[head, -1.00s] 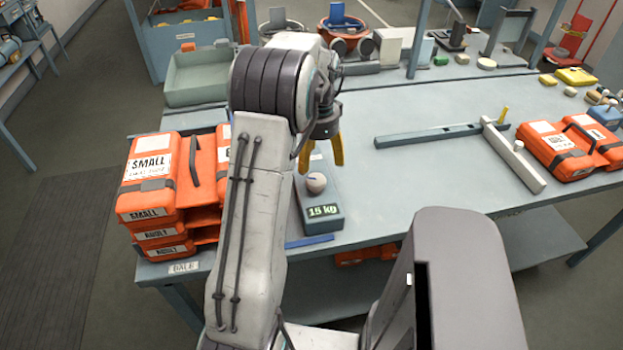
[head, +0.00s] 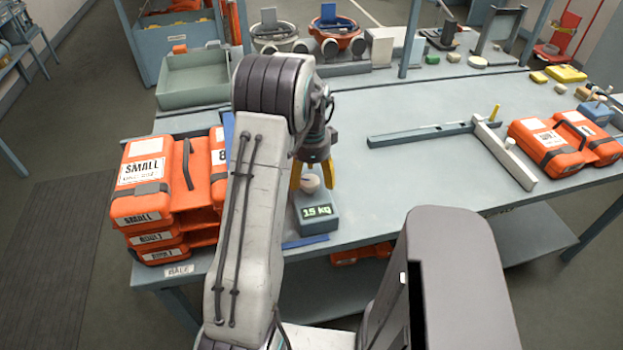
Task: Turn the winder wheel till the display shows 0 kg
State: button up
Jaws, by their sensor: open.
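A small blue-grey box (head: 322,223) near the bench's front edge has a lit display (head: 317,211) reading 15 kg. A round pale knob (head: 310,184) sits at the box's far end; I take it to be the winder wheel, and no other wheel shows clearly. My gripper (head: 311,182) points down over it, with its yellow fingers open, one on each side of the knob. I cannot tell whether the fingers touch it.
Stacked orange cases (head: 148,190) stand left of my arm. A blue strip (head: 306,241) lies at the front edge. A grey bar with a pale crosspiece (head: 505,155) and more orange cases (head: 545,145) lie to the right. The bench between is clear.

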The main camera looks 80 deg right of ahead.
jog(key=shift+f, duration=0.55)
jog(key=c, duration=1.2)
